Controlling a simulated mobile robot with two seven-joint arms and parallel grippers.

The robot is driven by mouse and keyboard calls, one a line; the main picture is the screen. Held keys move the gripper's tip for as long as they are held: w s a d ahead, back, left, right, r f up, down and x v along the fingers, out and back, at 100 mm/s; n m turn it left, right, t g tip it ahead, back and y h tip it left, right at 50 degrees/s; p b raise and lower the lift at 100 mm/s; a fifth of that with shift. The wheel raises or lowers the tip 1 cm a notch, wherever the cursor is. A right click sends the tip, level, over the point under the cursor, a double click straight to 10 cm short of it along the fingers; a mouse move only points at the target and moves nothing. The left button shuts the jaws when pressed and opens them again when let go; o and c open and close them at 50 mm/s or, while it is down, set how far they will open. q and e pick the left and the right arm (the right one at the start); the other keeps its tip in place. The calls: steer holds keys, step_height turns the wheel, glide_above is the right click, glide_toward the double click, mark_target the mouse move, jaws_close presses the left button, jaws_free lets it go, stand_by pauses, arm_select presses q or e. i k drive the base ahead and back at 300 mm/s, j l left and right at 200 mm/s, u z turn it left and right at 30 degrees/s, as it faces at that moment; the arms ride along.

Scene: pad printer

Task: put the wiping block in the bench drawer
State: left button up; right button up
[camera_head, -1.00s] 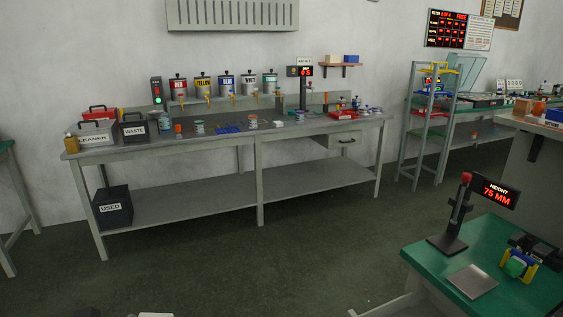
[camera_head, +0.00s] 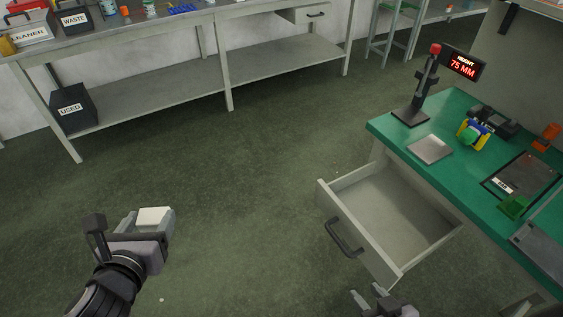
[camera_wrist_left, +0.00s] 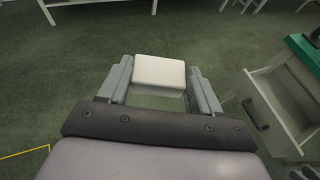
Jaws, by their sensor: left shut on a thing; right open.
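The wiping block, a small off-white block (camera_head: 155,216), is held in my left gripper (camera_head: 145,222) above the floor, left of the drawer in the head view. The left wrist view shows the block (camera_wrist_left: 159,72) between the two fingers, near their tips. The bench drawer (camera_head: 345,236) is pulled open from the green-topped bench (camera_head: 393,130); its visible inside is empty. The drawer also shows at the right of the left wrist view (camera_wrist_left: 262,112). My right gripper (camera_head: 372,296) is open at the bottom edge, just in front of the drawer, partly cut off.
The green bench carries a height gauge (camera_head: 420,95) reading 75 MM, a grey plate (camera_head: 430,149) and a blue-yellow fixture (camera_head: 474,134). The floor between is clear.

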mark_target(373, 224)
steer(key=i+j+z, duration=0.1)
steer(key=i+z, duration=0.25)
steer(key=z, duration=0.2)
steer(key=i+j+z, duration=0.25)
steer(key=z, duration=0.3)
steer(key=i+j+z, duration=0.25)
steer(key=j+z, duration=0.15)
steer(key=z, duration=0.2)
steer(key=i+j+z, duration=0.15)
steer(key=j+z, duration=0.4)
steer(key=i+j+z, duration=0.1)
steer(key=j+z, duration=0.3)
steer(key=z, duration=0.15)
steer(key=j+z, duration=0.55)
steer(key=k+j+z, duration=0.2)
steer(key=j+z, duration=0.15)
steer(key=z, duration=0.25)
steer(key=k+j+z, duration=0.2)
steer(key=j+z, duration=0.2)
steer(key=z, duration=0.15)
